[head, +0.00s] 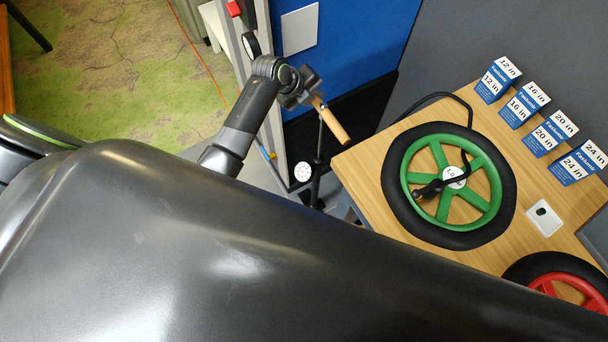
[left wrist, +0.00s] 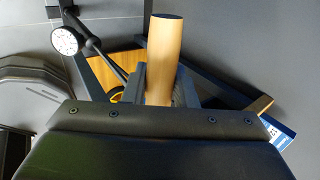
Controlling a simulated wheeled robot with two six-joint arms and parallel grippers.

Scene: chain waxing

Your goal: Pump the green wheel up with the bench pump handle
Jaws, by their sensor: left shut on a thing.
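The green wheel (head: 459,185) with a black tyre lies flat on the wooden bench in the head view. A black hose curves along the bench's back left edge to the wheel, and a black fitting lies over its hub. The pump (head: 316,172) stands on the floor left of the bench, with a round white gauge (head: 302,171). Its wooden handle (head: 332,122) is at the top. My left gripper (head: 312,98) is shut on the handle. The handle also shows between the fingers in the left wrist view (left wrist: 164,50). My right gripper is out of view.
The wooden bench (head: 360,165) carries several blue size boxes (head: 534,106) at the back right. A red wheel (head: 565,285) lies at the front right, with a small white plate (head: 543,218) between. My own dark body hides the lower left.

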